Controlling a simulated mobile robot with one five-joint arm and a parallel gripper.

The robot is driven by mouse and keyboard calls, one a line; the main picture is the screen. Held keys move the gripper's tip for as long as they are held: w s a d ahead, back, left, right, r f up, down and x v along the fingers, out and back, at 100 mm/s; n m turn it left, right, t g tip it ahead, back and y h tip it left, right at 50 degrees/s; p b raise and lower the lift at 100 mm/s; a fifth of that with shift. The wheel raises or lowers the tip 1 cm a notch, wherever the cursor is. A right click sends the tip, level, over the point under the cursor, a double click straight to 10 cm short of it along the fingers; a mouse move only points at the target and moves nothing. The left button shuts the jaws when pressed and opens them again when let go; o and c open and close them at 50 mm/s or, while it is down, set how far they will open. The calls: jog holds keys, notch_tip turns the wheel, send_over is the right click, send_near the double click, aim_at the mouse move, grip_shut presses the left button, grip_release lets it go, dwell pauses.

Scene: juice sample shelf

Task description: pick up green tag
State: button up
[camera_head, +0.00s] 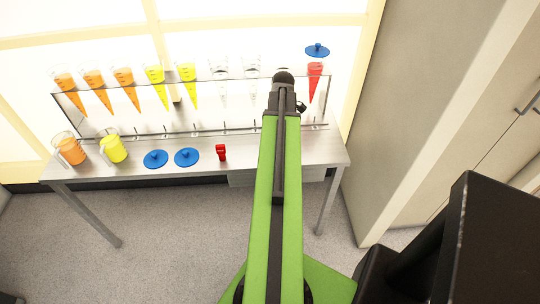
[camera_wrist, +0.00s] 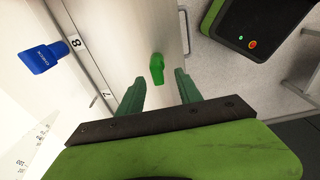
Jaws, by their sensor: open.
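The green tag (camera_wrist: 157,68) shows in the wrist view, small and upright against the pale metal surface, near its edge over the floor. My gripper (camera_wrist: 160,78) is open and empty, with its two green fingers to the left and right below the tag. The tag appears in line with the gap between the fingertips and just beyond them; I cannot tell the exact distance. In the head view the end of my arm reaches the right part of the shelf, and the green tag is hidden there.
The steel table (camera_head: 130,173) holds an orange jug (camera_head: 70,149), a yellow jug (camera_head: 113,148), blue lids (camera_head: 187,157) and a red object (camera_head: 221,152). Several cones hang in the rack above. A cabinet (camera_head: 440,110) stands at right.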

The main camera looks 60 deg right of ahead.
jog(key=f+b, duration=0.2)
jog(key=f, duration=0.1)
jog(key=f+b, duration=0.1)
jog(key=shift+w+f, duration=0.2)
jog(key=shift+w, duration=0.1)
jog(key=shift+r, duration=0.2)
grip_shut()
